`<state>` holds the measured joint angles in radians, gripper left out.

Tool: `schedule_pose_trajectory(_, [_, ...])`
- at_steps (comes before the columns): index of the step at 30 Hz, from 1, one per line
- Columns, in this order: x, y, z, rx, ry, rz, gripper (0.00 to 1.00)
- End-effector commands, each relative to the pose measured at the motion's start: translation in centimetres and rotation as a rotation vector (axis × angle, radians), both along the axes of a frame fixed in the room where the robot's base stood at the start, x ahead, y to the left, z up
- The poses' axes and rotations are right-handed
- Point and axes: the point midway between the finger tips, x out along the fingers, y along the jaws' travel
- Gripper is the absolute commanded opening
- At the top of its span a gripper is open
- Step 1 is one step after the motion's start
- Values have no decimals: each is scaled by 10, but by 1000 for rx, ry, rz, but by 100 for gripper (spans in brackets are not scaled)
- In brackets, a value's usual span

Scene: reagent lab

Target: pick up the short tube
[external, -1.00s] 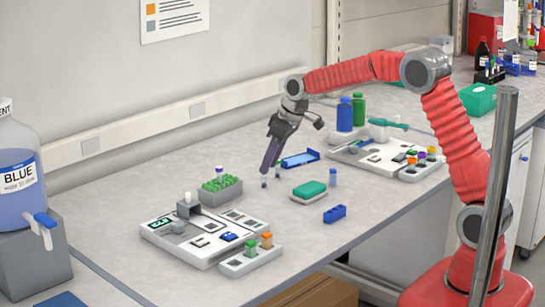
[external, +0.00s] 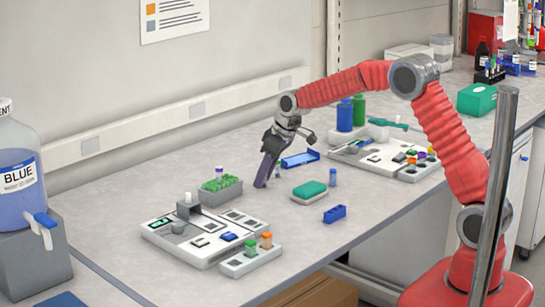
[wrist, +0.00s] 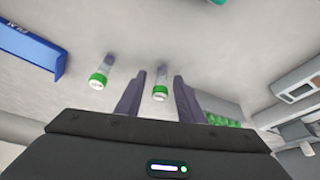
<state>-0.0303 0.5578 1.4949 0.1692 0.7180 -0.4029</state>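Two small clear tubes with green ends stand close together on the bench. In the wrist view one tube (wrist: 160,88) is between my open fingers, with no clear contact, and the other tube (wrist: 98,78) is left of them. I cannot tell which is shorter. In the external view one tube (external: 278,172) shows just right of my gripper (external: 261,185); the other is hidden by the fingers. My gripper points down at a tilt, its tips near the bench top. In the wrist view my gripper (wrist: 159,74) is open around the tube.
A grey box with green filling (external: 228,194) and a purple-capped tube stands left of my gripper. A blue tray (external: 300,159) lies behind. A teal-topped block (external: 309,190), a blue-capped tube (external: 333,177) and a blue rack (external: 335,214) are to the right.

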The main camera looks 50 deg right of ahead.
Motion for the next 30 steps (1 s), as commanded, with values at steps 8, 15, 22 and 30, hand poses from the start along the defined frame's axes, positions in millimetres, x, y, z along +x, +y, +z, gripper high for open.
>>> schedule_pose_trajectory(8, [0,0,1,0,0,0,35])
schedule_pose_trajectory(15, [0,0,1,0,0,0,30])
schedule_pose_trajectory(22, [0,0,1,0,0,0,14])
schedule_pose_trajectory(30, [0,0,1,0,0,0,0])
